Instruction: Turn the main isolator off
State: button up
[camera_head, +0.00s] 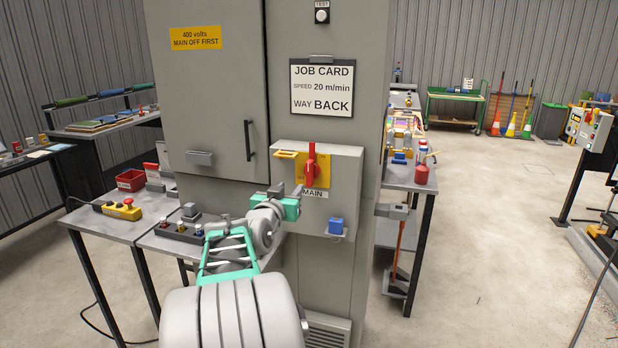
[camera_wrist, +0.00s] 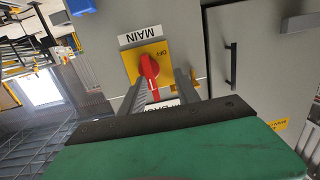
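The main isolator has a red rotary handle (camera_head: 311,165) on a yellow plate (camera_head: 324,172), on a grey box (camera_head: 344,205) labelled MAIN on the cabinet front. The handle stands upright in the head view. The wrist view looks at it upside down, with the red handle (camera_wrist: 150,70) on the yellow plate and the word OFF beside it. My gripper (camera_head: 278,191) is in front of the box, left of and below the handle in the head view. In the wrist view its fingers (camera_wrist: 160,84) are apart, with the handle showing between and beyond them. I see no clear contact.
A yellow tab (camera_head: 286,154) juts from the box's upper left, and a blue padlock-like block (camera_head: 336,226) hangs below. A job card (camera_head: 322,88) is above. A bench with a control panel (camera_head: 180,232) stands left; another bench (camera_head: 420,182) stands right. Open floor lies right.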

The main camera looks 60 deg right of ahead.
aim_at(308, 173)
jog(key=shift+m+g+h, duration=0.3)
jog(key=shift+g+h, duration=0.1)
jog(key=shift+h, duration=0.1)
jog(key=d, duration=0.3)
jog(key=d+r+p, duration=0.1)
jog(key=d, duration=0.2)
jog(key=s+d+p, duration=0.1)
jog(key=d, duration=0.2)
jog(key=shift+d+r, duration=0.15)
jog(key=shift+d, duration=0.15)
grip_shut()
